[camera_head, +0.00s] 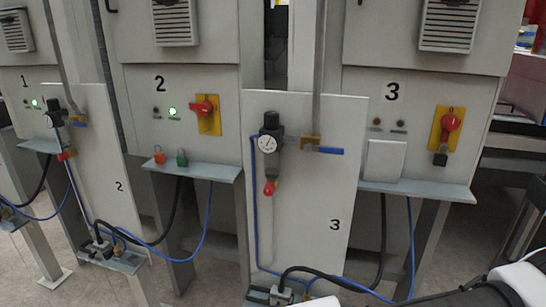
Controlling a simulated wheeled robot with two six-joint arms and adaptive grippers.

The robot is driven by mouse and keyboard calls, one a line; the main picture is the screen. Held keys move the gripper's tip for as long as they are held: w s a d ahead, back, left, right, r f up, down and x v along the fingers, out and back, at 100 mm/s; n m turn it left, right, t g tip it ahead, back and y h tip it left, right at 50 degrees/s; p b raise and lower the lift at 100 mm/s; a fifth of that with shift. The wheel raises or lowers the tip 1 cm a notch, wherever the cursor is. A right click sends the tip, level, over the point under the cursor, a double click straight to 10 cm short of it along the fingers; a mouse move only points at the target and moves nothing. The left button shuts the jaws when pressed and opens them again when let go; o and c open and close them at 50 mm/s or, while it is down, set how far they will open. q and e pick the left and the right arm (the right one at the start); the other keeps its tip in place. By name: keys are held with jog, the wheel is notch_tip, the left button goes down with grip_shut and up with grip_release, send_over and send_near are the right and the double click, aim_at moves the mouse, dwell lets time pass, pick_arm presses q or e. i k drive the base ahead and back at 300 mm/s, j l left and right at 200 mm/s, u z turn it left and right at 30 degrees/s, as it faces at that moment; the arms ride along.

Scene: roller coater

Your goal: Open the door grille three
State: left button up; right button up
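Cabinet three (360,95) stands at the right, with a black number 3 on its front. A ventilation grille (449,24) with dark slats sits on its upper door and is cut off by the top edge. That upper door looks shut. A separate light panel (307,190), also marked 3, stands in front and to the left. It carries a pressure gauge and a blue-handled valve. White and dark parts at the lower right corner seem to be mine. Neither gripper shows.
Cabinet three has a red rotary switch (451,123) on a yellow plate and a grey shelf (420,190). Cabinet two (180,95) stands left, with red and green padlocks on its shelf. Black and blue hoses run low in front. Grey floor (450,235) shows at the right.

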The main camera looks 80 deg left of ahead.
aim_at(449, 26)
jog(key=k+l+u, duration=0.1)
jog(key=u, duration=2.7)
